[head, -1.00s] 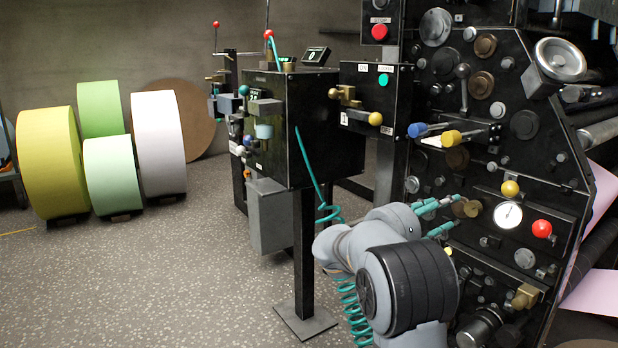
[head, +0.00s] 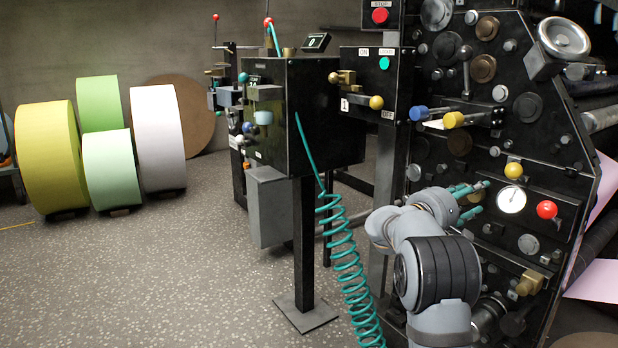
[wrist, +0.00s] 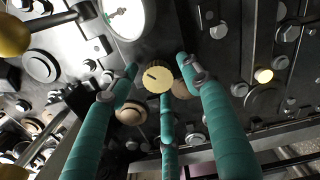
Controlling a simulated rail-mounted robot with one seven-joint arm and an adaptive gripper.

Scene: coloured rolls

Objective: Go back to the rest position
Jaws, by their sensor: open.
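My gripper (head: 470,200) has teal fingers and points at the black machine panel (head: 522,150) at the right of the head view. In the wrist view its fingers (wrist: 160,95) are spread apart, with a round brass knob (wrist: 158,79) showing between their tips. The fingers look clear of the knob, and nothing is held. In the head view the arm hides the lower part of the panel and the knob cannot be made out clearly.
A white gauge (head: 511,199), a red knob (head: 547,209) and a yellow knob (head: 513,170) sit close by on the panel. A black control box (head: 310,120) on a post, with a coiled teal cable (head: 350,265), stands left of my arm. Coloured rolls (head: 108,170) stand far left; the floor (head: 160,270) between is open.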

